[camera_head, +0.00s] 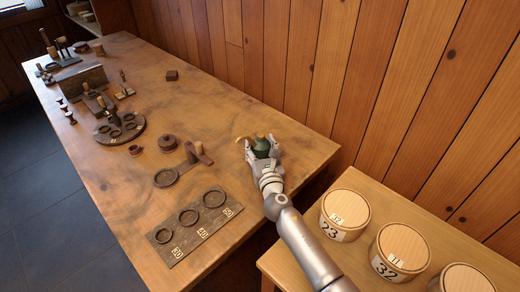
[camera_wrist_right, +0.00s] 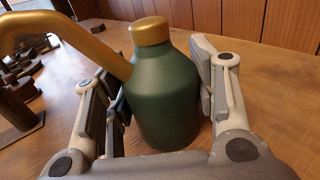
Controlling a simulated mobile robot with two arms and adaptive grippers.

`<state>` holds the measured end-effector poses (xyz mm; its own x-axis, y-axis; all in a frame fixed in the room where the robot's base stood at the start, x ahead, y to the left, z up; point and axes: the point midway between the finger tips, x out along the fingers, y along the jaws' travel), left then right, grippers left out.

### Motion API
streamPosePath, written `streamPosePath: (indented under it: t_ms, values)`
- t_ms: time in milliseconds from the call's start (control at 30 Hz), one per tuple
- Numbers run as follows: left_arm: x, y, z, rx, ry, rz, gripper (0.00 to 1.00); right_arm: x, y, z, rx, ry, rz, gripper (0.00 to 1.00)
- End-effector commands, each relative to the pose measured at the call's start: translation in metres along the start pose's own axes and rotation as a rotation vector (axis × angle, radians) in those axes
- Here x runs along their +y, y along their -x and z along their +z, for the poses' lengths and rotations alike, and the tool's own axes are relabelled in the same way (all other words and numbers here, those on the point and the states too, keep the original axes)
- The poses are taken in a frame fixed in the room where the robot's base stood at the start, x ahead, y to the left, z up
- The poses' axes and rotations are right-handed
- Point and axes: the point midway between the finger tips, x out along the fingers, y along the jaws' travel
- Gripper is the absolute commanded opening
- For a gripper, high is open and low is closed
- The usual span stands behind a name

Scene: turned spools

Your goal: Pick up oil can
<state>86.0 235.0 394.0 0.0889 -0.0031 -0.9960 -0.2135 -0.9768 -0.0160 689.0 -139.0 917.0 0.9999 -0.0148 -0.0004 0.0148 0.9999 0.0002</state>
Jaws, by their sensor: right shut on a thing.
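The oil can is dark green with a brass cap and a curved brass spout. In the wrist view the oil can (camera_wrist_right: 165,95) stands upright between the two fingers of my right gripper (camera_wrist_right: 165,90), its spout pointing to the upper left. In the head view my right gripper (camera_head: 263,153) is shut around the oil can (camera_head: 262,147) near the right side of the workbench. The can's lower part is hidden by the gripper there, and I cannot tell whether its base touches the bench. My left gripper is not in view.
A board with three rings (camera_head: 190,222) lies at the bench's near edge. Turned wooden pieces (camera_head: 168,144) and a round dark tray (camera_head: 119,130) lie to the left. Lidded round boxes (camera_head: 345,214) stand on a lower table at right. A plank wall runs behind the bench.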

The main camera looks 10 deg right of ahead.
Motion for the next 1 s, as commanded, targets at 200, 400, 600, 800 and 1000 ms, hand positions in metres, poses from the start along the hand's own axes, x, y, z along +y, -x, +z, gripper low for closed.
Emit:
streamPosePath:
  t_ms: [200,400,600,800,1000]
  values:
    - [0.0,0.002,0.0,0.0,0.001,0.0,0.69,0.0,0.0,0.004,-0.003,0.0,0.0,0.2]
    - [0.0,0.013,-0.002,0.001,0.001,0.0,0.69,0.0,0.0,0.019,-0.004,0.0,0.0,0.2]
    - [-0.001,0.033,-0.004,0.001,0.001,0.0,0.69,0.001,0.006,0.046,-0.004,0.001,0.001,0.2]
    - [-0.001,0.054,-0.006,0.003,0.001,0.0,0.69,0.007,0.035,0.079,-0.003,0.0,0.002,0.2]
    - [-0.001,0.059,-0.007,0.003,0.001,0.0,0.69,0.013,0.067,0.099,-0.002,0.0,0.002,0.2]
